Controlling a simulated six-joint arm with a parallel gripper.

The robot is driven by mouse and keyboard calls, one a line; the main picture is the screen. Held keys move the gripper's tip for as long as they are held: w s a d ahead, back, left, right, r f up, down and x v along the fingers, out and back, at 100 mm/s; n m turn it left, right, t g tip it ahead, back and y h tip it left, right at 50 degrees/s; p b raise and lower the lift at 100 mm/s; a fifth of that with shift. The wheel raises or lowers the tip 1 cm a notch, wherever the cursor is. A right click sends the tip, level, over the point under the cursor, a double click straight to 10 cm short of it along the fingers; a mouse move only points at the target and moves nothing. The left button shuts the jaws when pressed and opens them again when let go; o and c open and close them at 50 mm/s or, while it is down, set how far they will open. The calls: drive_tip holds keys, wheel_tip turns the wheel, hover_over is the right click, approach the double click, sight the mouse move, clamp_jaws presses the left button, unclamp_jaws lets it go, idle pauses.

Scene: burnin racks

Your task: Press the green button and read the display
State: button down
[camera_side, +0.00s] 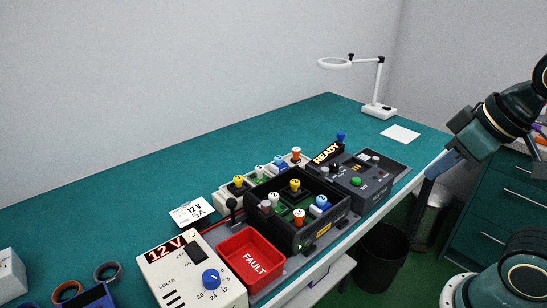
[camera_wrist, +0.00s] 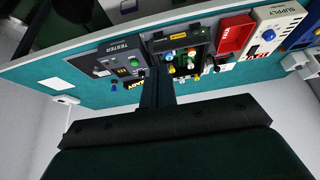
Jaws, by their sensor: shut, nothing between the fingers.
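The green button (camera_side: 356,181) sits on the top panel of the dark grey tester (camera_side: 374,187), at the right end of the row of equipment. It also shows in the wrist view (camera_wrist: 134,62). The display (camera_side: 327,153) stands at the tester's back left and reads READY in lit letters. In the wrist view the display (camera_wrist: 134,85) is upside down and partly legible. My gripper (camera_side: 431,173) is shut and empty, right of the tester and apart from the button in the side view. In the wrist view its fingers (camera_wrist: 157,73) cover part of the scene beside the tester.
A black tray (camera_side: 322,235) with coloured-knob parts stands left of the tester. Further left are a red FAULT bin (camera_side: 250,260) and a supply (camera_side: 190,275) showing 12 V. A blue knob (camera_side: 341,137) rises behind the tester. A lamp (camera_side: 378,108) stands at the back.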

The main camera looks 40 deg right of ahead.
drive_tip(key=shift+w, duration=0.1)
drive_tip(key=m+t+y, duration=0.2)
drive_tip(key=y, duration=0.3)
hover_over(356, 180)
drive_tip(key=d, duration=0.1)
wheel_tip(356, 180, down, 7)
drive_tip(key=shift+s, duration=0.45)
drive_tip(key=shift+f, duration=0.15)
drive_tip(key=shift+f, duration=4.2)
drive_tip(key=shift+f, duration=0.15)
